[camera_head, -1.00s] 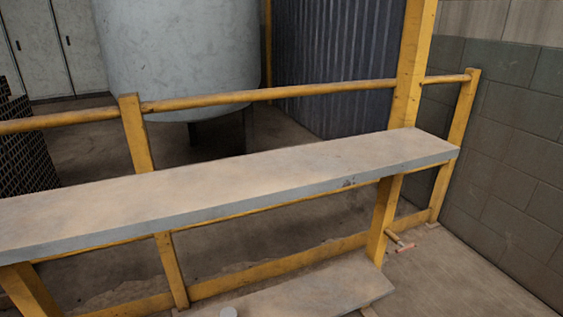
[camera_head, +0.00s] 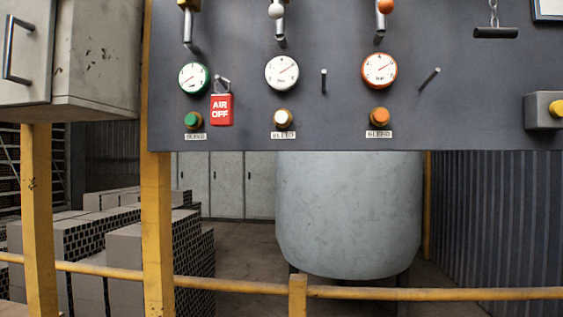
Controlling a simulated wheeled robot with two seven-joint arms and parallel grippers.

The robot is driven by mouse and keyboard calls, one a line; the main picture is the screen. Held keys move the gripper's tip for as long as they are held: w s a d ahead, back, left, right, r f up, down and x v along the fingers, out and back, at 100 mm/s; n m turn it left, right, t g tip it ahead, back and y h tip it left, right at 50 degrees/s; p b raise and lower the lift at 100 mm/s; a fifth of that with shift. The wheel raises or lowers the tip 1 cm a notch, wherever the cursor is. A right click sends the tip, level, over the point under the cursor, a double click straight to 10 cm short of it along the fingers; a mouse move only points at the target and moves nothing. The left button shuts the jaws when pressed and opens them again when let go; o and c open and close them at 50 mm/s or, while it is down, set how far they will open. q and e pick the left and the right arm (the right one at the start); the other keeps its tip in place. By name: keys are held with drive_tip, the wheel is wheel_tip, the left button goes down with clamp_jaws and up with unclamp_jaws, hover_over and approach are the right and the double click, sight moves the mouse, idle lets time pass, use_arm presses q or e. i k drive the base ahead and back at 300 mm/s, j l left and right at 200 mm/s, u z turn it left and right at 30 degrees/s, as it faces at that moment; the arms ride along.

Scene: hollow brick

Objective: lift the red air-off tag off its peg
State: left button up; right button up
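The red air-off tag (camera_head: 222,109) hangs on the dark control panel (camera_head: 335,110), below and to the right of the green-rimmed gauge (camera_head: 193,77). It is a red plate with white "AIR OFF" lettering, and a metal loop or hook shows at its top. The peg behind that loop is hard to make out. Two bare pegs stick out of the panel, one right of the white gauge (camera_head: 323,81) and one right of the orange-rimmed gauge (camera_head: 430,78). Neither of my grippers is in view.
A grey cabinet (camera_head: 95,60) stands left of the panel, close to the tag's side. Green, white and orange bleed buttons sit under the gauges. A yellow rail (camera_head: 400,293) crosses below.

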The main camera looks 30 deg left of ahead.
sight(222, 104)
drive_tip(key=i+j+u, duration=0.1)
drive_tip(key=u, duration=1.05)
